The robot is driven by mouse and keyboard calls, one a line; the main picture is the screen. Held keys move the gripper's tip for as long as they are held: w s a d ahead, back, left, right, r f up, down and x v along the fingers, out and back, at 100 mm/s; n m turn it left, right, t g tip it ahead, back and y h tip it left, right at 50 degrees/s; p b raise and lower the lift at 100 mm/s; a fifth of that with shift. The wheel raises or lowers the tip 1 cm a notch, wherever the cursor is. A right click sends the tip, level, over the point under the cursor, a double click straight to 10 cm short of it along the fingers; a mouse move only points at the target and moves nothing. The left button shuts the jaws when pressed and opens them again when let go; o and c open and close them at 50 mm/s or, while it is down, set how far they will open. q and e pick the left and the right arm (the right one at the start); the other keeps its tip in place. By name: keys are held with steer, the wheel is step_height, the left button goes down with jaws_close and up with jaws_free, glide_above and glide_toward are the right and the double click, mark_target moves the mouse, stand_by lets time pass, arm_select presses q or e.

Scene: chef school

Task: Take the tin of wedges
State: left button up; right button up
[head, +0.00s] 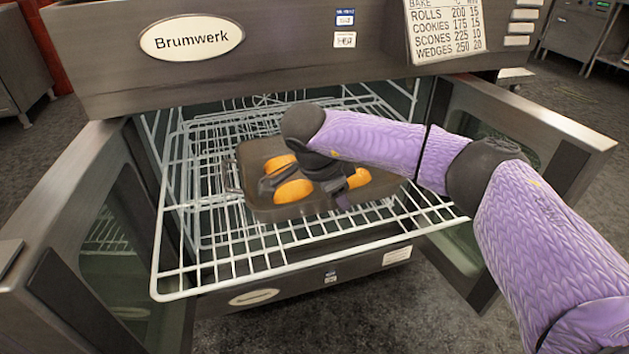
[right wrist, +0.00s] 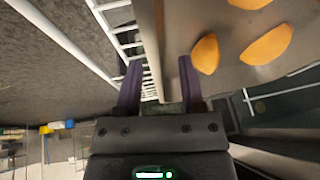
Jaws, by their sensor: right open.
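The tin of wedges (head: 262,206) is a dark, shallow baking tin with several orange wedges (head: 293,191) in it. It sits on a white wire rack pulled out of the oven. My right gripper (head: 338,192) is over the tin's near right part, pointing down, and its arm hides some of the tin. In the right wrist view the open jaws (right wrist: 159,78) straddle the line of the tin's edge (right wrist: 157,30), one finger on the tin's side and one over the rack. Whether either finger touches the tin I cannot tell. My left gripper is out of view.
The wire rack (head: 222,262) reaches out between two open oven doors, left (head: 75,190) and right (head: 575,135). The oven's top panel (head: 290,50) overhangs the back. A baking chart (head: 445,30) hangs on it. Grey floor lies below.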

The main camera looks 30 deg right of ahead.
steer(key=shift+x, duration=1.25)
steer(key=shift+a+r, duration=0.1)
steer(key=shift+r, duration=0.05)
jaws_close()
